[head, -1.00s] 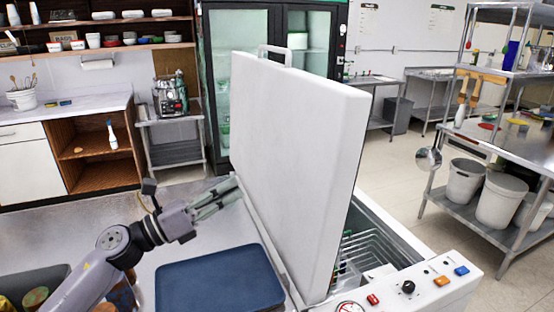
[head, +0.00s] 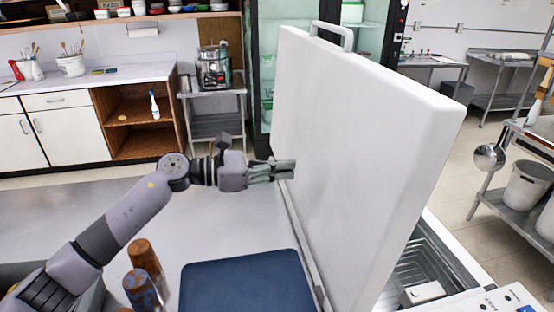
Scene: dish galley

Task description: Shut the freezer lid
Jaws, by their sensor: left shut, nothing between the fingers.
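The freezer lid (head: 365,150) is a large white slab standing upright, tilted a little to the right, with a handle (head: 331,35) on its top edge. Below and right of it the freezer (head: 425,262) is open, with a wire basket and a white box inside. My left gripper (head: 294,170) is shut and empty. Its fingertips are at the left face of the lid, touching or very close to it. My right gripper is not in view.
A dark blue tray (head: 247,284) lies on the steel counter (head: 230,220) left of the lid. Rusty-brown cylinders (head: 143,256) stand near my left arm. A steel shelf unit with bins (head: 527,186) stands at the right, with open floor between it and the freezer.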

